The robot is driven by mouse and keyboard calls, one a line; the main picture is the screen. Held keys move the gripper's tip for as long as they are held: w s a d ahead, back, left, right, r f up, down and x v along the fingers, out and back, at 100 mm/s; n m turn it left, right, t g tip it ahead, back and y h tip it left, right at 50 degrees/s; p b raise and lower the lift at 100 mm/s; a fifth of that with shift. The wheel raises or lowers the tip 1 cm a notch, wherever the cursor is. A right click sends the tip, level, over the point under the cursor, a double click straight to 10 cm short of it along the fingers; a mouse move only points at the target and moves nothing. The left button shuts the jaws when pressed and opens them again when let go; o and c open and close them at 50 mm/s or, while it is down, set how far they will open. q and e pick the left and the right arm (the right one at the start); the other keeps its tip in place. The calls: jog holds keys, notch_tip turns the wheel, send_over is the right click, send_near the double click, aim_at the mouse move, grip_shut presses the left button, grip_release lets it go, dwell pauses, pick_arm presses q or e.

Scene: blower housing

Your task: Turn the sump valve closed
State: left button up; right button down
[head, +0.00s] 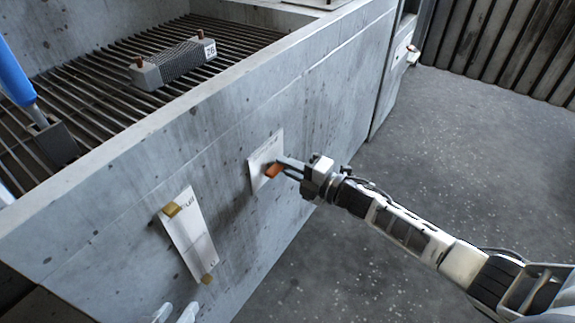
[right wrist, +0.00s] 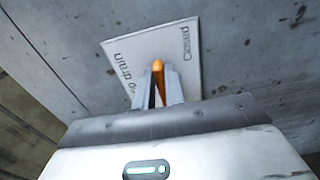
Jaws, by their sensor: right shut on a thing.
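The sump valve has an orange handle (head: 273,171) in front of a white plate (head: 260,158) on the concrete side wall. In the right wrist view the orange handle (right wrist: 157,72) stands between my fingers, and the plate (right wrist: 128,50) reads "drain" at left and "Closed" at right. My right gripper (head: 280,166) is shut on the handle; it also shows in the right wrist view (right wrist: 158,88). The fingers hide part of the handle and plate. Two pale fingertips of my left gripper (head: 175,313) show at the bottom edge, apart with nothing visible between them.
A second white plate (head: 190,238) with brass-coloured tabs is on the same wall, lower left. Open floor (head: 440,150) lies to the right.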

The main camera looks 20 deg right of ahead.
jog(key=shift+f, duration=0.1)
jog(key=c, duration=1.5)
grip_release()
jog(key=shift+s, duration=0.1)
jog(key=shift+o, duration=0.2)
pick_arm(q)
jog(key=shift+w, duration=0.1)
